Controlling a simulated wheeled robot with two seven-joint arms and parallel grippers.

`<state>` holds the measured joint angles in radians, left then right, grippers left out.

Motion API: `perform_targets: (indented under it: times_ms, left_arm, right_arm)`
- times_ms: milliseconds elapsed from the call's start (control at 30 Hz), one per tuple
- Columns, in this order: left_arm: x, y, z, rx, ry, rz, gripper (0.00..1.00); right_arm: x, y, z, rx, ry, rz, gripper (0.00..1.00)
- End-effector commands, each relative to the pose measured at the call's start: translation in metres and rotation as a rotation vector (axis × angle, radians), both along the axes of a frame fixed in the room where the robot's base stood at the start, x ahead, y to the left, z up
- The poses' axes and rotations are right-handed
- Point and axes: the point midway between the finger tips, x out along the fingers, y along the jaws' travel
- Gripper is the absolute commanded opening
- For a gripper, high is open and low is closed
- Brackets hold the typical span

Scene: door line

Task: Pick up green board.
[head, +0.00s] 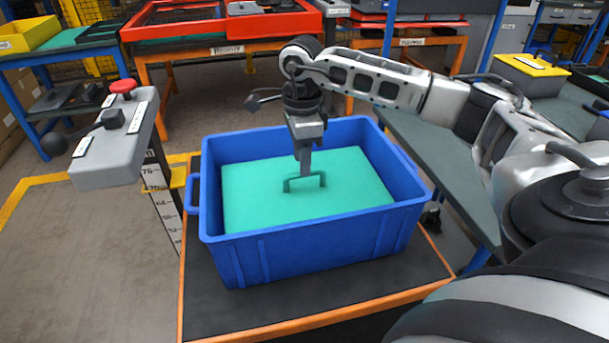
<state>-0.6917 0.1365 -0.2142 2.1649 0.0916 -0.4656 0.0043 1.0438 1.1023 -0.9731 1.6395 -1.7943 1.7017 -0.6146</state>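The green board (252,196) lies flat inside a blue crate (316,248) and covers most of its inside. A green handle (291,184) stands up from the middle of the board. My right gripper (305,173) points straight down over the board, with its fingertips at the handle's top bar. The fingers overlap in this view, so I cannot tell whether they are open or closed around the handle. My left gripper is not in view.
The crate stands on a dark cart top (330,303) with an orange edge. A grey control box (112,143) with a red button (123,87) stands at the left. A grey-topped bench (432,165) is close on the right. Open floor lies at the left.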

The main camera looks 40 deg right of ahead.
Motion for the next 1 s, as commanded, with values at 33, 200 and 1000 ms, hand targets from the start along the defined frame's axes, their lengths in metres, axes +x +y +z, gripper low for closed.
perform_targets:
  times_ms: [33, 200, 1000]
  left_arm:
    - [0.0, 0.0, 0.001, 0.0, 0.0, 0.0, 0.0]
    - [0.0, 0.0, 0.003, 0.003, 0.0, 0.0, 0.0]
    - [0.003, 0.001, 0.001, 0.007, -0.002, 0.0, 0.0]
  right_arm:
    - [0.0, -0.001, -0.004, 0.0, 0.002, -0.001, 0.34]
    - [0.0, -0.008, -0.029, -0.001, 0.005, -0.002, 0.34]
    - [0.001, -0.008, -0.051, 0.001, 0.0, 0.0, 0.0]
